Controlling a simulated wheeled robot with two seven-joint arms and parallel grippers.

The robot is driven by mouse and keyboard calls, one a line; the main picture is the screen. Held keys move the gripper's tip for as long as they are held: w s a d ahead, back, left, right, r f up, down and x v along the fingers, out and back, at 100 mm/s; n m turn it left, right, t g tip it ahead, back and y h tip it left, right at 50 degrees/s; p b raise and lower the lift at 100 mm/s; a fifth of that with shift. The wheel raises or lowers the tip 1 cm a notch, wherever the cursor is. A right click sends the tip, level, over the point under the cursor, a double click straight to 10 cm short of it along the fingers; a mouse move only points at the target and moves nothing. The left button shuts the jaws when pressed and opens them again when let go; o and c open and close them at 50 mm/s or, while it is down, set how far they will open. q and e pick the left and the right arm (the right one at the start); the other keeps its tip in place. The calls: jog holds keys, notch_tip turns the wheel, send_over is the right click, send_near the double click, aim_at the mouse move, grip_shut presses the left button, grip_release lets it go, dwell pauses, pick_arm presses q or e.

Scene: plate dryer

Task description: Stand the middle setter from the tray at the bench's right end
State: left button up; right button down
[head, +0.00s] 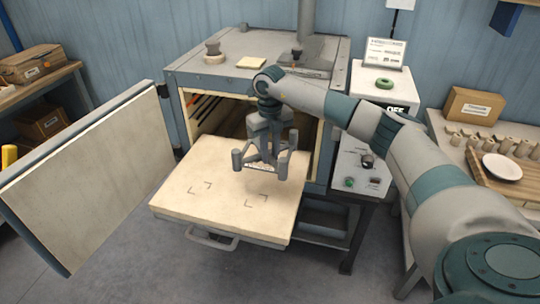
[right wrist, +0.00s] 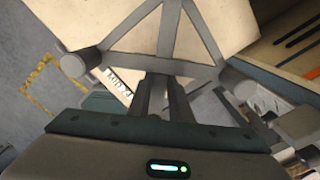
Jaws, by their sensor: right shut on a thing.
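My right gripper (head: 266,125) is over the pulled-out cream tray (head: 175,203) in front of the open kiln. It is shut on a grey setter (head: 238,161), an open frame with round posts at its corners. In the right wrist view, the fingers (right wrist: 157,98) are closed on one bar of the setter (right wrist: 170,28). I cannot tell whether its feet touch the tray or are just above it. The front of the tray is bare, with dark corner marks. The bench (head: 432,125) is at the right. My left gripper is not in view.
The kiln door (head: 85,185) stands open at the left. A control box (head: 362,165) is beside the kiln. On the bench are a cardboard box (head: 474,105), several small tan posts and a white dish (head: 502,167) on a wooden board. My right arm crosses in front of the bench.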

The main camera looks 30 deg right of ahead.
aim_at(270, 157)
jog(key=shift+r+p, duration=1.05)
jog(key=shift+r, duration=1.2)
jog(key=shift+f, duration=0.1)
jog(key=shift+s+a+f+n, duration=0.2)
jog(key=shift+a+f+n, duration=0.15)
jog(key=shift+n, duration=0.25)
jog(key=s+a+f+n+b, duration=0.1)
jog(key=s+a+f+n, duration=0.4)
jog(key=s+n, duration=0.3)
jog(key=s+a+f+n+b, duration=0.1)
jog(key=s+a+f+n, duration=0.4)
jog(key=n, duration=1.1)
jog(key=s+a+f+n+b, duration=0.1)
jog(key=s+a+f+n, duration=0.4)
jog(key=s+a+n, duration=0.5)
jog(key=shift+s+a+f+n, duration=0.15)
jog(key=shift+s+a+n, duration=0.1)
jog(key=shift+s+n, duration=0.7)
